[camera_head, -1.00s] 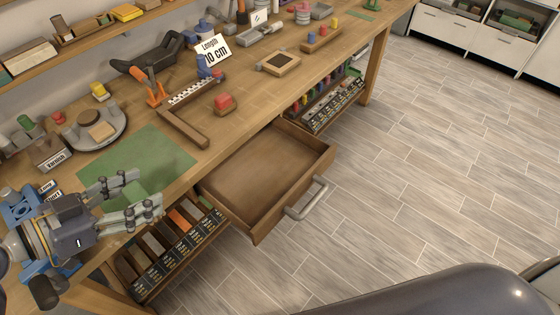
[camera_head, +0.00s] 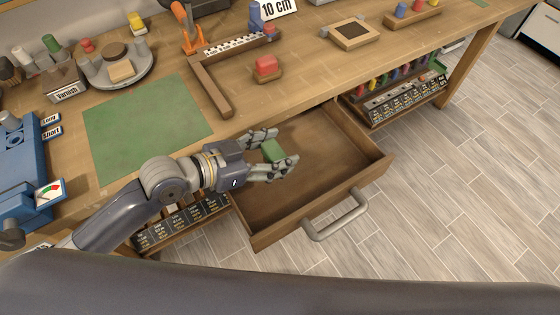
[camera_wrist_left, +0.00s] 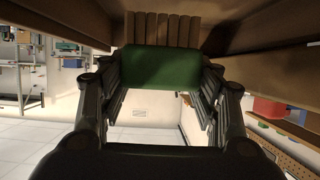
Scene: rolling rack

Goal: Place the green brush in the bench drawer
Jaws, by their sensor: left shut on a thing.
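The green brush (camera_head: 273,151) is held between the fingers of my left gripper (camera_head: 276,154). In the left wrist view the green brush body (camera_wrist_left: 160,68) sits between both fingers, with tan bristle-like strips (camera_wrist_left: 162,31) beyond it. The bench drawer (camera_head: 330,142) is pulled open and looks empty. In the head view my left gripper and the brush appear over the drawer's left part, near its left wall. How high they are above the drawer floor I cannot tell. My right gripper is not in view.
The drawer handle (camera_head: 336,215) sticks out over the floor. A green mat (camera_head: 148,134) lies on the bench, left of the drawer. A carpenter's square (camera_head: 214,85) and a red-topped block (camera_head: 266,67) stand near the bench edge. Racks hang under the bench on both sides.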

